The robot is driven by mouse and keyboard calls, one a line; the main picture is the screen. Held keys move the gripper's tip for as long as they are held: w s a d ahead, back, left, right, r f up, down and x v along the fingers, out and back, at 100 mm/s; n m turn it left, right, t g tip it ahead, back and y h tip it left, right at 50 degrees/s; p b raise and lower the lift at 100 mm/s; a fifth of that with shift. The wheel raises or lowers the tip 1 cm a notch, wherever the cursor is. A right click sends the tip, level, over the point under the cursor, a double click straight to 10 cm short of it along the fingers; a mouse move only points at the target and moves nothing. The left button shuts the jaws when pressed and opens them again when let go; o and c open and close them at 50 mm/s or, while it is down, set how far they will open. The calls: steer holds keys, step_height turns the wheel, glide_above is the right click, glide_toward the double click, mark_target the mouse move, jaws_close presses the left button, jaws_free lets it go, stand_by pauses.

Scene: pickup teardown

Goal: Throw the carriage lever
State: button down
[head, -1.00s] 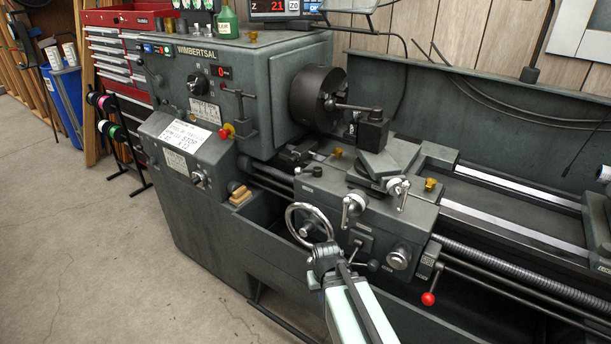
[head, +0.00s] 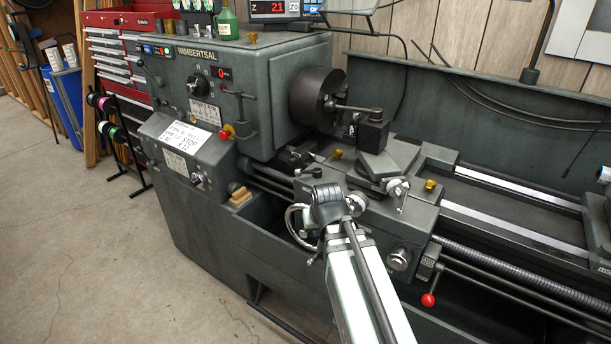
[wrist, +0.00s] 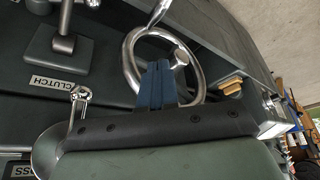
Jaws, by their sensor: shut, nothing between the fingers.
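The lathe carriage (head: 410,225) stands right of the chuck in the head view. My arm covers part of its apron there, including the small plate-mounted lever. The wrist view shows a lever (wrist: 64,42) on a square plate beside a CLUTCH label (wrist: 52,83). A second, silver-knobbed lever (wrist: 80,97) stands right of that label. No label names the carriage lever, so I cannot tell which one it is. My gripper (wrist: 158,68) has blue fingers held together and empty, in front of the handwheel (wrist: 135,50). Contact with the wheel cannot be told. My fingers are hidden in the head view.
A red-knobbed lever (head: 428,299) hangs at the apron's lower right, by the long rods. The handwheel rim (head: 292,224) juts out left of my arm. The chuck (head: 316,98) and tool post are above.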

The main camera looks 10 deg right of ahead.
mark_target(308, 172)
step_height(308, 172, up, 18)
steer(key=w+m+t, duration=0.2)
steer(key=m+t, duration=0.1)
steer(key=m, duration=0.6)
steer(key=shift+d+r, duration=0.15)
steer(key=shift+d, duration=0.05)
steer(key=shift+w, duration=0.1)
steer(key=x, duration=0.9)
steer(key=shift+w+d, duration=0.2)
steer(key=shift+w+a, duration=0.6)
steer(key=shift+w, duration=0.25)
steer(key=shift+w+a, duration=0.6)
steer(key=shift+w, duration=0.25)
